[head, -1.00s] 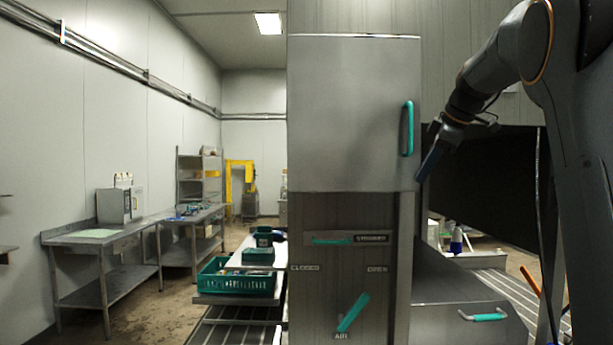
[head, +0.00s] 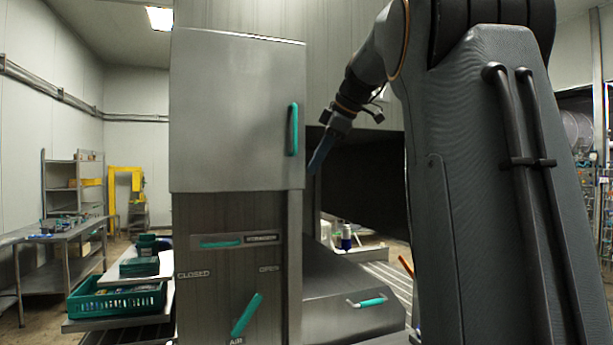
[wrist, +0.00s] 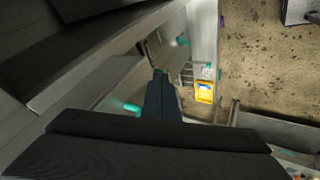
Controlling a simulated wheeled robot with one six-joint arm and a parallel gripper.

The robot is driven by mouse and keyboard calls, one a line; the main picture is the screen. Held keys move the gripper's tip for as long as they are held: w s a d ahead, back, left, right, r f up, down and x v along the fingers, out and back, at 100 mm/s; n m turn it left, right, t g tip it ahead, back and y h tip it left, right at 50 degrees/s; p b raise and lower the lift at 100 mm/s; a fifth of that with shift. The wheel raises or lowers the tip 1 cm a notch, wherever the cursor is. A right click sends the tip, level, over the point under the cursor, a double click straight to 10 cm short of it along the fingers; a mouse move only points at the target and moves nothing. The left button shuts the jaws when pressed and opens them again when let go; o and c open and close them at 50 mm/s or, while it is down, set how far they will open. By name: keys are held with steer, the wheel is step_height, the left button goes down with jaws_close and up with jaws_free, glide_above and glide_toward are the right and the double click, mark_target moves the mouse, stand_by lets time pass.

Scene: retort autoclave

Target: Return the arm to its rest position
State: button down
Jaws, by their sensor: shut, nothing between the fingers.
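My gripper (head: 322,156) hangs down and to the left from my bent arm, in front of the dark opening right of the grey door in the head view. Its blue fingers are together with nothing between them. In the wrist view my gripper (wrist: 160,78) points away over the machine's side, with floor beyond. My arm is raised and bent, its upper part running along the top right of the head view.
The grey door (head: 235,110) with a teal handle (head: 293,130) stands close left of my gripper. Below are a teal lever (head: 246,314) and a drawer-like panel with a handle (head: 367,302). A green crate (head: 116,301) sits at lower left. Floor shows far left.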

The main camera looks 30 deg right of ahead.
steer(key=d+b+v, duration=0.1)
steer(key=v, duration=0.6)
steer(key=shift+s+d, duration=0.15)
steer(key=shift+d, duration=0.25)
